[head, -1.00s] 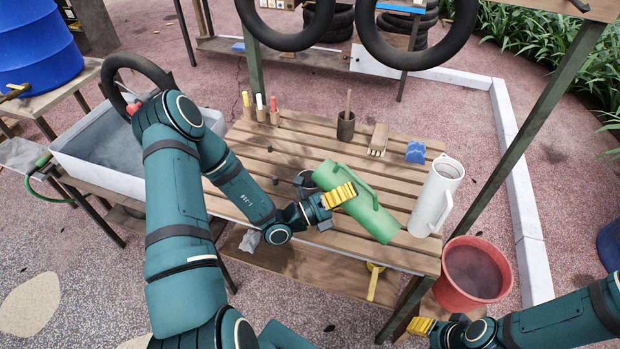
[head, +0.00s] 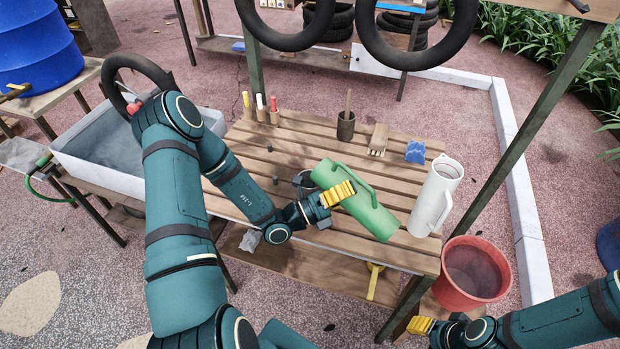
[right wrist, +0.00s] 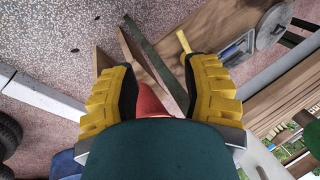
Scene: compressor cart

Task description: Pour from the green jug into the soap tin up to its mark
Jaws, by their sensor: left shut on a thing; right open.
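The green jug (head: 366,206) is in the head view, tilted over the front right part of the slatted table. My left gripper (head: 338,195) is shut on it, with yellow finger pads against its side near the handle. Which end is the mouth is hard to tell, and no stream of liquid shows. I cannot pick out the soap tin for certain; a dark tin (head: 346,127) with a stick in it stands at the table's back. My right gripper (head: 420,326) is low at the front right; in the right wrist view (right wrist: 160,70) it is open and empty.
A white jug (head: 434,198) stands at the table's right edge, close to the green jug. A red bucket (head: 474,274) is beside the table. A grey basin (head: 100,150) is left.

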